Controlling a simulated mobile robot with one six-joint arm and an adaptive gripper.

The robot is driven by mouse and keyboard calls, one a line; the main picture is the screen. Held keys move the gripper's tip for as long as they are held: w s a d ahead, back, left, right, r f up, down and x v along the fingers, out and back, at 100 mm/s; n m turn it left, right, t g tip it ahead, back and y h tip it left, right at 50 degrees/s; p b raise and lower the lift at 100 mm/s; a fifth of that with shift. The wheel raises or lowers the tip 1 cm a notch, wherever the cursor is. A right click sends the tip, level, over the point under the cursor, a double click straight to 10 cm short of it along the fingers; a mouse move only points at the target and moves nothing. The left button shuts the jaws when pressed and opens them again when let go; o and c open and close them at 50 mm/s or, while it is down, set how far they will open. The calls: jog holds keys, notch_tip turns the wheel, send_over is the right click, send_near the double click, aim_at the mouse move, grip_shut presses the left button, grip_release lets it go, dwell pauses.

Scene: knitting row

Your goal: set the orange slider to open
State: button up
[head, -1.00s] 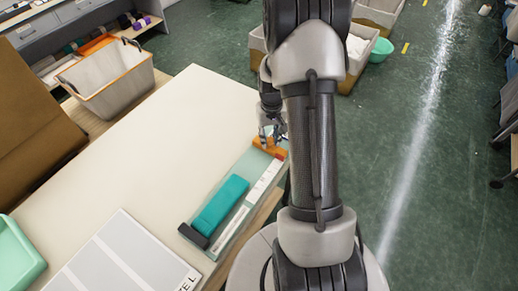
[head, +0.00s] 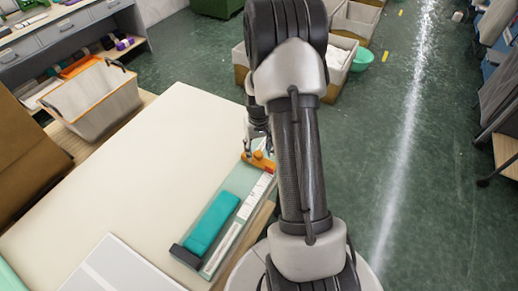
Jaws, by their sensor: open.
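The orange slider (head: 259,161) sits at the far end of a narrow fixture (head: 214,258) along the table's right edge. The fixture also bears a long teal block (head: 212,224), a white marked strip (head: 244,212) and a dark end piece (head: 185,256) at its near end. My gripper (head: 256,150) points down at the orange slider, its fingers open. The fingertips are at or just above the slider; I cannot tell whether they touch it. My arm hides part of the fixture's right side. The strip's markings are too small to read.
The cream table (head: 130,165) is largely bare left of the fixture. A grey-white panel (head: 115,270) lies at its near edge. A white bin with orange rim (head: 95,100) stands beyond the left edge. Bins and a green bowl (head: 361,60) stand on the floor behind.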

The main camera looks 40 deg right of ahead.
aim_at(259, 152)
notch_tip(259, 152, up, 12)
dwell(0.5)
dwell(0.4)
